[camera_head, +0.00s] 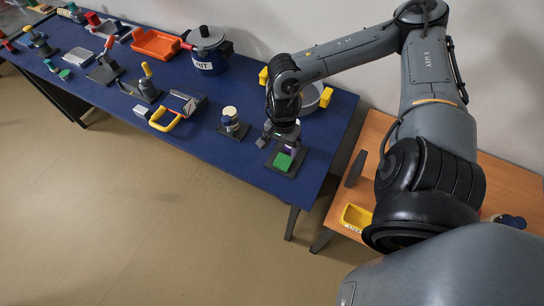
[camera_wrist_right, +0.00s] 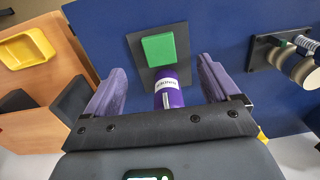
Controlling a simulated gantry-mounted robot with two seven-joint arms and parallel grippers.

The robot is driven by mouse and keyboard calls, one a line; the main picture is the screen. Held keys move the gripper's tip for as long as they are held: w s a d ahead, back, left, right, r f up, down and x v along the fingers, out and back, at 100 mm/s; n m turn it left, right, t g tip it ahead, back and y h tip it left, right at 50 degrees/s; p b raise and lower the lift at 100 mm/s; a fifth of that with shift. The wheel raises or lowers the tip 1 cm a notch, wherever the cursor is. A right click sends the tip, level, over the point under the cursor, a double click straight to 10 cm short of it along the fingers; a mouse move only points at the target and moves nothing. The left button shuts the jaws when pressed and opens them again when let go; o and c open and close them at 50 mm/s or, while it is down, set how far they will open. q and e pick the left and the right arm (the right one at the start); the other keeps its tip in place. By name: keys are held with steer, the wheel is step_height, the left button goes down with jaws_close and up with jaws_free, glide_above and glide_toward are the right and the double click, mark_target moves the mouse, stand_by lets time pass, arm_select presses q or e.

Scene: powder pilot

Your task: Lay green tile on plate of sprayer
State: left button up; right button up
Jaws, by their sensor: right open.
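The green tile (camera_head: 283,161) lies on a dark square plate (camera_head: 291,170) at the front right corner of the blue table. In the right wrist view the tile (camera_wrist_right: 158,48) lies flat on the plate (camera_wrist_right: 133,45), beside a purple cylinder with a white label (camera_wrist_right: 169,96), which may be the sprayer. My right gripper (camera_head: 280,143) is over the plate, pointing down. Its purple fingers (camera_wrist_right: 160,75) are open, one on each side of the cylinder, with visible gaps. I cannot tell how far down they reach. My left gripper is in neither view.
A dark plate with a cream-topped cylinder (camera_head: 230,118) stands left of the tile. A silver pot with yellow handles (camera_head: 312,97) is behind my gripper. An orange-brown table (camera_head: 371,134) with a yellow tray (camera_head: 355,217) stands to the right. Several tools fill the blue table's left.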

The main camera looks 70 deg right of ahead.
steer(key=w+a+f+m+t+y, duration=0.1)
steer(key=w+a+m+t, duration=0.3)
steer(key=a+m, duration=0.95)
steer(key=w+a+f+m+t+y, duration=0.15)
steer(key=w+a+m+t, duration=0.3)
steer(key=a+m, duration=0.85)
steer(key=s+d+f+m+g+h, duration=0.1)
steer(key=s+m, duration=0.4)
steer(key=m, duration=0.7)
steer(key=s+d+f+m+g+h, duration=0.1)
steer(key=s+m+g, duration=0.3)
steer(key=m, duration=0.8)
steer(key=shift+s+d, duration=0.35)
steer(key=shift+s, duration=0.05)
